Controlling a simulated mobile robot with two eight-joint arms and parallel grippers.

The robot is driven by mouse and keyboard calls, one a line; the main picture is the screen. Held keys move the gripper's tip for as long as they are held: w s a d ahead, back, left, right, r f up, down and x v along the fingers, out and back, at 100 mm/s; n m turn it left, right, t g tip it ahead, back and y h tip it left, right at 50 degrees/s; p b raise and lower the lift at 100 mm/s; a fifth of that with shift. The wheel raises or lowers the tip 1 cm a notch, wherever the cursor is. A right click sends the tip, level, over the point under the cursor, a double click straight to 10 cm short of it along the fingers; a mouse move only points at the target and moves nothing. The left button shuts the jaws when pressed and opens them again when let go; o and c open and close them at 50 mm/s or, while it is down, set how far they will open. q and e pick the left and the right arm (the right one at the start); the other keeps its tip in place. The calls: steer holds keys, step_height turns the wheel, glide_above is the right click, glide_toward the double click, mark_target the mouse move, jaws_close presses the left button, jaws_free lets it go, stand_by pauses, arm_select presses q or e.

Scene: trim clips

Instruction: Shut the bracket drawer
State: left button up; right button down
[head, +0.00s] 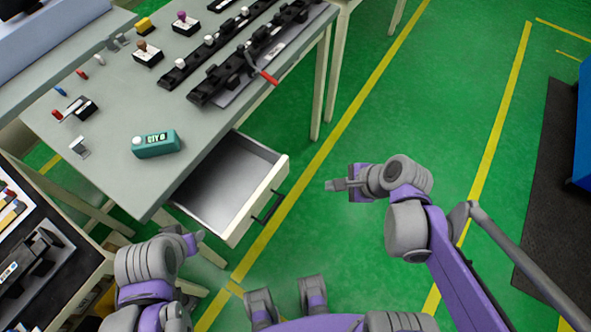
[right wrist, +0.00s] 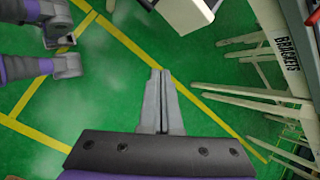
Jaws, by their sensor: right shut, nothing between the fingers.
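The bracket drawer (head: 246,207) is pulled out from under the grey-green table in the head view. It is pale, looks empty inside, and has a dark bar handle (head: 267,207) on its front. Part of a pale box with dark bits, apparently the drawer (right wrist: 185,12), shows at the top of the right wrist view. My right gripper (head: 335,185) is shut and empty, to the right of the drawer front and apart from it; its closed fingers also show in the right wrist view (right wrist: 160,85). My left gripper (head: 196,240) is below the drawer in the picture; its jaw state is unclear.
The table (head: 100,150) holds a teal device (head: 156,144), stamps and black rails. A pale panel lettered BRACKETS (right wrist: 287,52) is at the right wrist view's right, beside table legs. Green floor (head: 400,120) right of the drawer is clear.

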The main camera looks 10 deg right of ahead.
steer(key=w+m, duration=0.1)
steer(key=m, duration=0.2)
steer(key=m+t+y+b, duration=0.1)
steer(key=m+y+b, duration=0.1)
steer(key=m+b, duration=0.15)
glide_toward(288, 168)
step_height(288, 168, down, 5)
steer(key=w+a, duration=0.2)
steer(key=shift+w+a+r+m+p, duration=0.25)
steer(key=shift+w+a+m+p, duration=0.1)
steer(key=shift+w+a+m, duration=0.1)
